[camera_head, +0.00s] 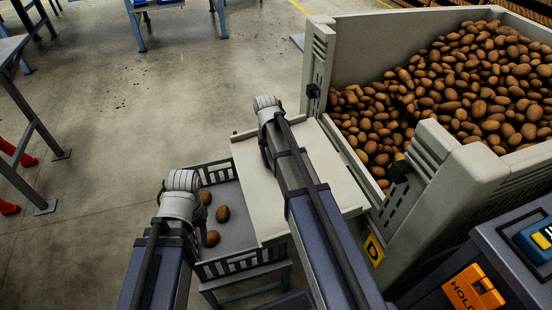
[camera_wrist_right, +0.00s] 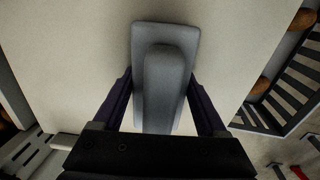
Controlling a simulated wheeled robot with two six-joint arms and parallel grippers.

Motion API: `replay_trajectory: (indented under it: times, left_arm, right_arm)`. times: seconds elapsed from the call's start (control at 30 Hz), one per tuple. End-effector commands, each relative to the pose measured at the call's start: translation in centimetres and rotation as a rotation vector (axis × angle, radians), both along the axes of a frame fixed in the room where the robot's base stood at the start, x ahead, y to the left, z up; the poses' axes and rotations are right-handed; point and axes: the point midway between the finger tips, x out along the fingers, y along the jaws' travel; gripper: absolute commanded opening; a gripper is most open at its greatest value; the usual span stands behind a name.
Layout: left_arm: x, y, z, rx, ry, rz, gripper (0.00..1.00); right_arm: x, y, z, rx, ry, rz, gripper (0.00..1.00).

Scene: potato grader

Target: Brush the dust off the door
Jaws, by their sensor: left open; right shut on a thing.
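The door, a pale beige panel (camera_head: 256,190), lies in front of the potato bin in the head view. It fills much of the right wrist view (camera_wrist_right: 65,60). My right gripper (camera_wrist_right: 165,105) is shut on a grey brush (camera_wrist_right: 165,45), one dark finger on each side of its raised handle. The brush is over the panel; I cannot tell whether it touches. In the head view my right arm hides the brush. My left gripper (camera_head: 201,226) is open over the small crate, left of the panel, its jaws mostly hidden by its wrist. I cannot make out dust.
A large grey bin (camera_head: 340,50) full of potatoes stands at the right. A slatted crate (camera_head: 240,264) with a few potatoes (camera_head: 222,213) sits beside the panel. An orange HOLD sign (camera_head: 468,293) is at lower right. Open floor lies to the left, with metal frames at the edge.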

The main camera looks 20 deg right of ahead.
Motion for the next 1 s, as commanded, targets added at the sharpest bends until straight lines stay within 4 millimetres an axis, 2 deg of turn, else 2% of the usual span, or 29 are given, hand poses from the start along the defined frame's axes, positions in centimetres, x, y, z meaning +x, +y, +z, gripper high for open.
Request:
replay_trajectory:
  times: [0.5, 0.83, 1.0]
  left_arm:
    - [0.0, 0.0, -0.3, 0.000, 0.000, 0.000, 0.50]
    - [0.0, 0.0, -0.3, 0.000, 0.000, 0.000, 0.50]
    - [0.0, 0.0, 0.6, 0.000, 0.000, 0.000, 0.50]
  right_arm:
    - [3.5, -0.2, -0.3, 0.000, 0.000, 0.000, 0.14]
    - [3.6, -0.2, -0.3, 0.000, -0.001, 0.000, 0.14]
    - [3.6, -0.2, 0.6, 0.000, -0.001, 0.000, 0.14]
